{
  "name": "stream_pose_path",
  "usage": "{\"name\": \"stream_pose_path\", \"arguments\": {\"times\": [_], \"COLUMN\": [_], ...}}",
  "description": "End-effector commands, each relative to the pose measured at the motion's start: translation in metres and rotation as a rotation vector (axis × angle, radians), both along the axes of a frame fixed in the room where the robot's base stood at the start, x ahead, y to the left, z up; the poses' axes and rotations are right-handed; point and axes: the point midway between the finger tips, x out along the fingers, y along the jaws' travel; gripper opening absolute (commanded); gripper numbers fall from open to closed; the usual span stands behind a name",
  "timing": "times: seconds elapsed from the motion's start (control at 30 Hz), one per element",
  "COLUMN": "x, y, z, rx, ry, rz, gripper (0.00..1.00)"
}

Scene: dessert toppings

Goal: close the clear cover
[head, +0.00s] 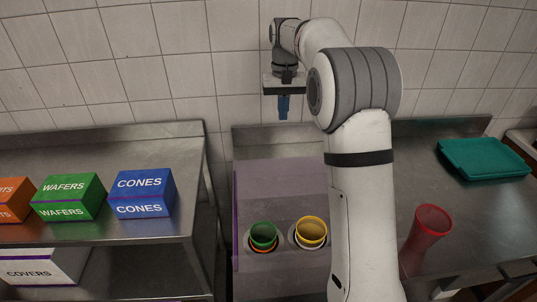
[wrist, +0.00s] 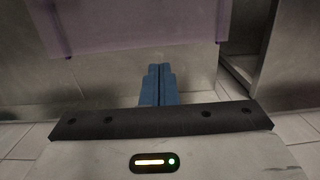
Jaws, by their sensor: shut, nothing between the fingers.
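The clear cover (head: 280,178) is a purple-tinted, see-through panel on the metal unit in the middle of the head view. It also spans the top of the wrist view (wrist: 130,25), where its straight edge and lower left corner show. How far it is tilted I cannot tell. My gripper (head: 284,107) points down above the back of the unit, near the tiled wall. Its blue fingers (wrist: 158,84) are together, with nothing between them. In the wrist view they appear just short of the cover's edge; whether they touch it I cannot tell.
Green (head: 263,234) and yellow (head: 311,231) cups sit in holders at the unit's front. A blue CONES box (head: 141,193) and a green WAFERS box (head: 69,197) stand on the left counter. A red cup (head: 430,228) and teal tray (head: 484,158) are right.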

Motion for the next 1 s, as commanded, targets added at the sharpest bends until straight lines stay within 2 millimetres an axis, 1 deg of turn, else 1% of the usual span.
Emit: {"name": "stream_pose_path", "arguments": {"times": [0.03, 0.2, 0.3, 0.4, 0.53, 0.67, 0.87, 1.0], "x": [0.017, 0.058, 0.076, 0.088, 0.097, 0.101, 0.098, 0.093], "y": [0.004, 0.016, 0.022, 0.027, 0.032, 0.034, 0.034, 0.033], "z": [-0.01, -0.041, -0.062, -0.08, -0.098, -0.106, -0.119, -0.138], "rx": [-0.001, -0.004, -0.006, -0.008, -0.011, -0.012, -0.012, -0.012], "ry": [0.02, 0.079, 0.11, 0.138, 0.161, 0.172, 0.176, 0.178], "rz": [0.001, 0.003, 0.004, 0.004, 0.005, 0.005, 0.004, 0.004], "gripper": [0.0, 0.0, 0.0, 0.0, 0.0, 0.0, 0.0, 0.0]}}
